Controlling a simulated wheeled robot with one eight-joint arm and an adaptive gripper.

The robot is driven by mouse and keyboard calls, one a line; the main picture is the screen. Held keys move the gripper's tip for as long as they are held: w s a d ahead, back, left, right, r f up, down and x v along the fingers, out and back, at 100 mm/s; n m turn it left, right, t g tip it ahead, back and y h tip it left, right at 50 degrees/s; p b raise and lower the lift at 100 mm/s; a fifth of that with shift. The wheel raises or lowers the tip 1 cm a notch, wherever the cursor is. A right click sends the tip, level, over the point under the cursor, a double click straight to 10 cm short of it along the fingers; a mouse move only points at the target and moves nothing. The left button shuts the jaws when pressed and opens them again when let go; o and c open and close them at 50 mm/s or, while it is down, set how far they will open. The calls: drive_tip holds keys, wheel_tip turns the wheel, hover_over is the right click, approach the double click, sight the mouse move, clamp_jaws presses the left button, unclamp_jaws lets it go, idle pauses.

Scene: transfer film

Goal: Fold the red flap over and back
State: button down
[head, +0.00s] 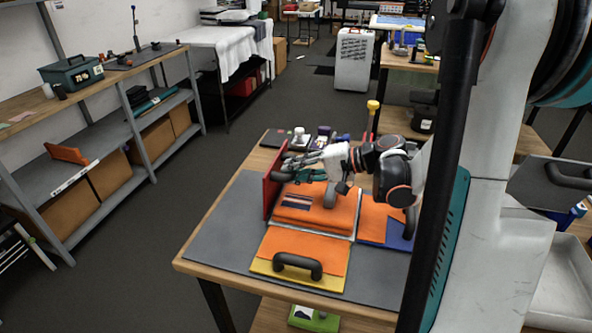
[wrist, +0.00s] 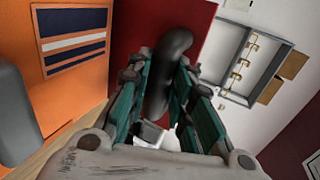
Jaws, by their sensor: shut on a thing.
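The red flap (head: 271,188) stands roughly upright at the left edge of the orange padded block (head: 318,216). In the wrist view the red flap's dark red face (wrist: 135,30) fills the upper middle. My gripper (head: 287,172) reaches to the flap from the right, above the block. It is shut on the flap's black handle (wrist: 172,50), which lies between its green-lined fingers (wrist: 163,85). In the head view the handle is hidden behind the fingers. The block carries a dark blue and white striped patch (wrist: 73,43).
A yellow-edged orange flap (head: 302,252) with a black handle (head: 298,264) lies in front of the block. A blue-edged orange flap (head: 372,222) lies at its right, partly under my arm. Small items (head: 300,135) stand along the table's back edge. The grey mat (head: 222,236) is clear at left.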

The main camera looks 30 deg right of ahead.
drive_tip(key=shift+f, duration=0.3)
drive_tip(key=c, duration=1.7)
unclamp_jaws()
drive_tip(key=shift+a, duration=0.1)
drive_tip(key=shift+o, duration=1.4)
drive_tip(key=shift+w+a+f, duration=0.1)
drive_tip(key=shift+w, duration=0.15)
drive_tip(key=shift+s+d+r, duration=0.3)
drive_tip(key=shift+d, duration=0.15)
drive_tip(key=v, duration=1.1)
drive_tip(key=shift+s+r, duration=0.1)
drive_tip(key=shift+s, duration=0.05)
drive_tip(key=shift+a, duration=0.1)
